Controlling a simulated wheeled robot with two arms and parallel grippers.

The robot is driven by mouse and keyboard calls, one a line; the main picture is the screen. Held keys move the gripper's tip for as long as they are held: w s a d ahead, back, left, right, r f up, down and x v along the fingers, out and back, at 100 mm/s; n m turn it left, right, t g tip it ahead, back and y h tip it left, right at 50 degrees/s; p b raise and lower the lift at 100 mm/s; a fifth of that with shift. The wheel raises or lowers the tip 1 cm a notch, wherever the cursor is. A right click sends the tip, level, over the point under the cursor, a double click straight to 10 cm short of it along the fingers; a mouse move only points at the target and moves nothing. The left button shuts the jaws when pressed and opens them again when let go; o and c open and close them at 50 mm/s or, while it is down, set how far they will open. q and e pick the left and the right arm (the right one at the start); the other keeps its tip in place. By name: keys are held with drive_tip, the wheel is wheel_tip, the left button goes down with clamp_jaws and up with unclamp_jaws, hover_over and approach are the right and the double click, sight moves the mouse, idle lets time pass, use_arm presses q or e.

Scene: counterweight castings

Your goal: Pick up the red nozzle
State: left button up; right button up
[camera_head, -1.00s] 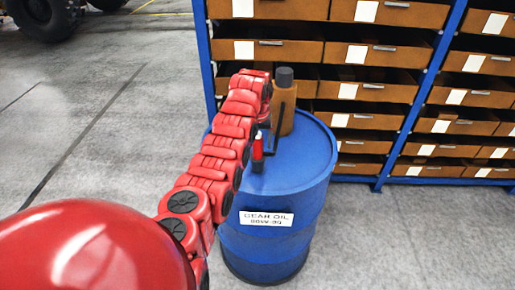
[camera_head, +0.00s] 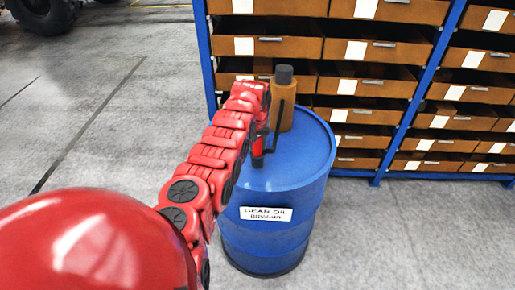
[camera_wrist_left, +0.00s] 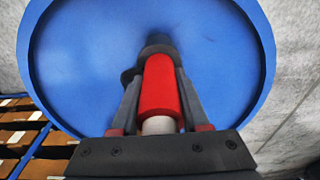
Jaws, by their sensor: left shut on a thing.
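The red nozzle (camera_head: 257,147) is upright at the near left part of the blue drum's (camera_head: 300,170) top in the head view. In the left wrist view the nozzle (camera_wrist_left: 161,85) is a red cylinder with a dark far end and a pale near end. My left gripper (camera_head: 266,140) is at the nozzle, its dark fingers on either side. In the left wrist view the gripper (camera_wrist_left: 160,80) is shut on the nozzle. I cannot tell whether the nozzle touches the drum top. My right gripper is not in view.
A blue-framed rack with brown bins (camera_head: 375,80) stands behind the drum. Open grey floor (camera_head: 100,130) lies to the left; a vehicle wheel (camera_head: 42,14) is at far left.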

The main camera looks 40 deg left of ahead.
use_arm(q)
drive_tip(key=shift+c, duration=1.1)
drive_tip(key=shift+r, duration=0.1)
